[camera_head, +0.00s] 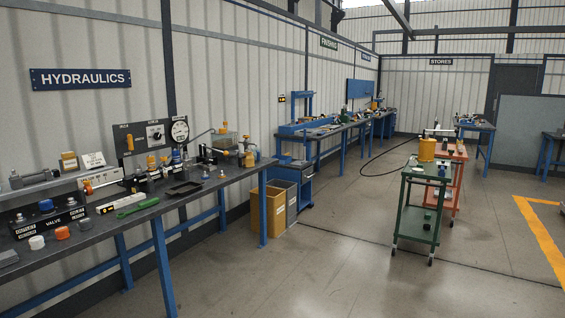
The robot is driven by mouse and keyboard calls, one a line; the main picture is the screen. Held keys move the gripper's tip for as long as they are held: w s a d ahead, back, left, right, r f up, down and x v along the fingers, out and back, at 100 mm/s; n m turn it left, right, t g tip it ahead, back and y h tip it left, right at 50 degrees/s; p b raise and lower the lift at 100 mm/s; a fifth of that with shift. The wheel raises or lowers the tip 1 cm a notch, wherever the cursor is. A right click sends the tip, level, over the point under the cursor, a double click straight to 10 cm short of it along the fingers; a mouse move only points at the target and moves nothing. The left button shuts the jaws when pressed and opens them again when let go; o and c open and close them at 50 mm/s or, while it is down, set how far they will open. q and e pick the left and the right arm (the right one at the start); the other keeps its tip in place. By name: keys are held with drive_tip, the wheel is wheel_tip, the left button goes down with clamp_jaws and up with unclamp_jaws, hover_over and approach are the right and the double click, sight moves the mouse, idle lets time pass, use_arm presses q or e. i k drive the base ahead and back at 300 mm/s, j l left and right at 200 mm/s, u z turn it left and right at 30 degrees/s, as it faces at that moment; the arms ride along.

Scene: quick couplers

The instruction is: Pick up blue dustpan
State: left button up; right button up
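I cannot make out a blue dustpan for certain in the head view. Small blue items show at a distance: a blue shape on top of the blue cart (306,189) beyond the near bench, too small to identify. A blue round cap (46,205) sits on the black valve block on the near bench. Neither of my grippers is in view.
The hydraulics workbench (90,240) runs along the left wall, crowded with fittings, a gauge (180,131) and a green tool (137,207). Bins (270,212) stand beyond its end. A green trolley (416,222) and an orange trolley (457,178) stand right. Central floor is clear.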

sight(284, 159)
drive_tip(key=i+z, duration=0.25)
drive_tip(key=i, duration=4.9)
drive_tip(key=i+l+u, duration=0.1)
drive_tip(key=i, duration=1.5)
